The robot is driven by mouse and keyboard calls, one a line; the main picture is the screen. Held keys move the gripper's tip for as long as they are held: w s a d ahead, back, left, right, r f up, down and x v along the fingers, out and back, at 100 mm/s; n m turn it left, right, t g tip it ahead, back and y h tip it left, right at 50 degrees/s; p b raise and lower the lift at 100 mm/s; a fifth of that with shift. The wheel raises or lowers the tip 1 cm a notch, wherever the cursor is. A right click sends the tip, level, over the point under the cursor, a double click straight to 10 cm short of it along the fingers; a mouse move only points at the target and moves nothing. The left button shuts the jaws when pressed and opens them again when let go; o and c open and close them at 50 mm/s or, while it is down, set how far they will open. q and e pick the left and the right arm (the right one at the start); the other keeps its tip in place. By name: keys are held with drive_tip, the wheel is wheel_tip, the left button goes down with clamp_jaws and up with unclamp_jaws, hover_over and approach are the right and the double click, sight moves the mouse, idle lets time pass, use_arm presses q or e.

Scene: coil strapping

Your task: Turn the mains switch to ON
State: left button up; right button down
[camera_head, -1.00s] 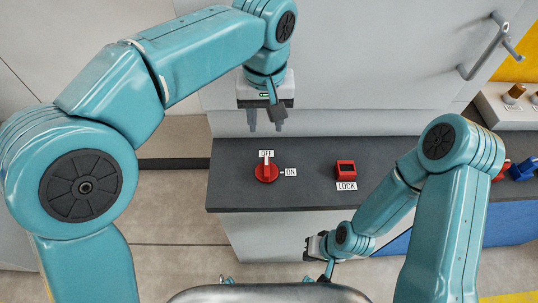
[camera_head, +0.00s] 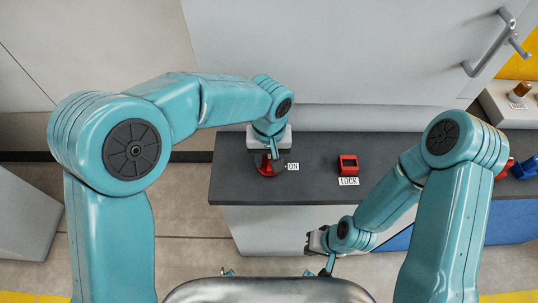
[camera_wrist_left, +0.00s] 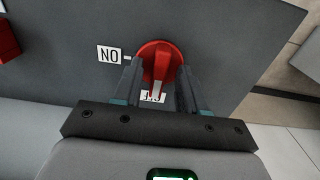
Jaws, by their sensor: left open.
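The red mains switch (camera_head: 265,166) sits on the dark counter, largely covered by my left gripper in the head view. In the left wrist view the round red switch (camera_wrist_left: 158,50) shows its raised handle with a pale line pointing at the OFF label (camera_wrist_left: 153,97). The ON label (camera_wrist_left: 109,54) is beside it, and also shows in the head view (camera_head: 293,167). My left gripper (camera_wrist_left: 158,74) is open, with one finger on each side of the handle; contact cannot be told. My right gripper (camera_head: 316,242) hangs before the counter's front, its jaws too small to read.
A red square switch (camera_head: 348,164) with a LOCK label (camera_head: 348,181) stands on the counter (camera_head: 320,200) right of the mains switch. A cabinet with a grey handle (camera_head: 490,45) rises behind. Red and blue parts (camera_head: 524,168) lie at the far right.

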use_arm(q)
drive_tip(key=shift+d, duration=0.1)
drive_tip(key=shift+w, duration=0.1)
clamp_jaws()
drive_tip(key=shift+m, duration=0.4)
drive_tip(key=m, duration=0.3)
drive_tip(key=shift+m, duration=0.3)
drive_tip(key=m, duration=0.4)
drive_tip(key=shift+r+m, duration=0.1)
drive_tip(key=shift+m, duration=0.2)
drive_tip(key=m, duration=0.4)
drive_tip(key=shift+m, duration=0.3)
drive_tip(key=shift+w+m+p, duration=0.1)
drive_tip(key=shift+m+p, duration=0.25)
drive_tip(key=shift+m, duration=1.75)
